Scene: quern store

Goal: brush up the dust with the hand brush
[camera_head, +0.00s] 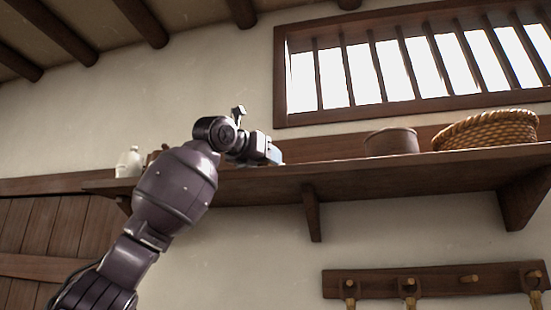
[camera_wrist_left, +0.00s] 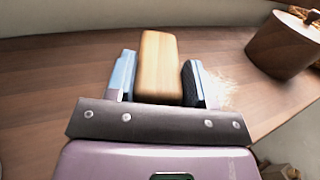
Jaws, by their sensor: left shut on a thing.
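My left gripper (camera_head: 273,154) is raised to the wall shelf in the head view, its tip at the shelf's front edge. In the left wrist view my left gripper (camera_wrist_left: 160,72) is shut on a pale wooden block, the back of the hand brush (camera_wrist_left: 158,55). The brush's bristles are hidden. A pale, wispy patch that looks like the dust (camera_wrist_left: 222,88) lies on the shelf just right of the right finger. The head view shows neither the brush nor the dust clearly. My right gripper is not in view.
On the shelf (camera_head: 350,175) a brown pot (camera_head: 391,141) and a wicker basket (camera_head: 487,129) stand to the right, and a white jug (camera_head: 129,161) to the left. The pot (camera_wrist_left: 284,46) is near the dust in the wrist view. A barred window (camera_head: 400,70) is above.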

